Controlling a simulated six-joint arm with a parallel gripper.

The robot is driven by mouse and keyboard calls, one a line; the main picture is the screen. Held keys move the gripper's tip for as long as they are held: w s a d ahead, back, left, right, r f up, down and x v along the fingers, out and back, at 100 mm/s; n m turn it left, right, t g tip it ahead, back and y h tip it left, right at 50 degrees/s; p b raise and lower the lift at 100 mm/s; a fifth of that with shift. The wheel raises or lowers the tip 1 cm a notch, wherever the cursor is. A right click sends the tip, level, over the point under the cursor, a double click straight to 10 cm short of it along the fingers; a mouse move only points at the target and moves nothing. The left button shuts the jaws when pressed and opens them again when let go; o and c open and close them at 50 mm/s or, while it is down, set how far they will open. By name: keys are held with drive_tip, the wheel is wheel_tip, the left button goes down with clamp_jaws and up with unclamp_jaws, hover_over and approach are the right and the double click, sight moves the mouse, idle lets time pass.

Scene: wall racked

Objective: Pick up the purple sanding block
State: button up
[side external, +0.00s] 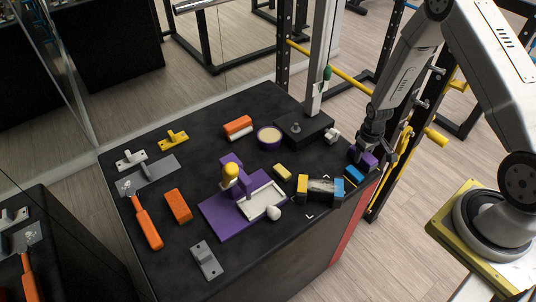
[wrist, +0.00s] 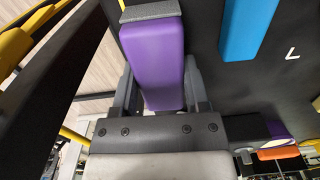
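The purple sanding block (side external: 370,160) is at the right-hand edge of the black table, directly under my gripper (side external: 366,150). In the wrist view, the purple sanding block (wrist: 155,55) shows its long purple body and a grey strip at its far end. My gripper (wrist: 162,85) has one finger on each side of the block, and both appear to touch it, so it looks shut on the block. I cannot tell whether the block touches the table.
A blue block (side external: 353,175) lies close by on the table (side external: 170,260), also seen in the wrist view (wrist: 248,28). A yellow-railed rack (side external: 335,65) stands close behind my gripper.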

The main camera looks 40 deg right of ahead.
clamp_jaws()
drive_tip(key=shift+r, duration=0.1)
drive_tip(key=shift+r, duration=1.05)
drive_tip(key=s+r, duration=0.1)
drive_tip(key=r, duration=0.1)
drive_tip(key=s+a+r, duration=0.1)
drive_tip(key=s+r, duration=0.2)
drive_tip(key=r, duration=0.1)
drive_tip(key=shift+s+a+r, duration=0.25)
drive_tip(key=shift+s+r, duration=0.1)
drive_tip(key=shift+r, duration=0.05)
drive_tip(key=s+a+r, duration=0.3)
drive_tip(key=s+r, duration=0.1)
drive_tip(key=s, duration=0.4)
drive_tip(key=shift+s, duration=0.3)
